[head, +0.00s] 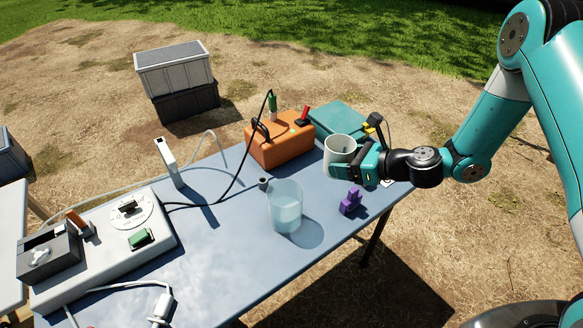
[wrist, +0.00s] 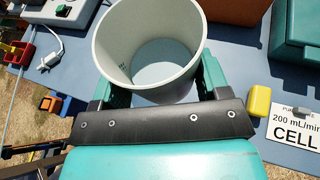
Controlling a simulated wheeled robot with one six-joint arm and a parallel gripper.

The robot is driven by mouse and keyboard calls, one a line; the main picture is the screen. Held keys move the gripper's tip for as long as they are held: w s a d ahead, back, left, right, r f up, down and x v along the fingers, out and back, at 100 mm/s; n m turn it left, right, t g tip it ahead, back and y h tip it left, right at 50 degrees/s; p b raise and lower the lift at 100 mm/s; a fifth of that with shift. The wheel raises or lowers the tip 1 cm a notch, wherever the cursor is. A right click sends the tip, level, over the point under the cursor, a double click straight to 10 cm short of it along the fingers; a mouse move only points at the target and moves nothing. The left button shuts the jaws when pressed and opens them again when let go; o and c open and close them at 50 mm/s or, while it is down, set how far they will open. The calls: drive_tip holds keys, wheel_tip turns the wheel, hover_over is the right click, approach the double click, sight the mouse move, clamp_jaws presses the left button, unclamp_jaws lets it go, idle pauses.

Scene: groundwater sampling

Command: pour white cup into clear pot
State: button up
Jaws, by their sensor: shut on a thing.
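The white cup (head: 341,150) is held upright above the table at its right end. My gripper (head: 350,163) is shut on it. In the wrist view the cup (wrist: 112,38) sits between the two teal fingers (wrist: 158,92), with its open top facing the camera. I see a pale bottom inside but cannot tell whether it holds liquid. The clear pot (head: 286,207) stands upright on the table, to the left of and nearer than the cup. It holds pale blue liquid. The cup and pot are apart.
An orange case (head: 278,142) and a teal box (head: 338,119) stand behind the cup. A purple piece (head: 351,201) lies right of the pot. A grey unit (head: 108,240) with cables fills the table's left. A white upright device (head: 168,162) stands further back. The front middle is clear.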

drive_tip(key=a+f+b, duration=0.2)
drive_tip(key=a+b, duration=0.5)
drive_tip(key=a, duration=0.6)
drive_tip(key=shift+s, duration=0.3)
drive_tip(key=shift+d, duration=0.1)
drive_tip(key=w, duration=0.1)
drive_tip(key=w+d+f, duration=0.1)
drive_tip(key=w, duration=0.1)
drive_tip(key=shift+d+f+b, duration=0.25)
drive_tip(key=shift+f+b, duration=0.05)
drive_tip(key=shift+f, duration=0.1)
drive_tip(key=shift+w+d+r+n+t, duration=0.1)
drive_tip(key=shift+w+r+n+t, duration=0.15)
drive_tip(key=shift+n, duration=0.35)
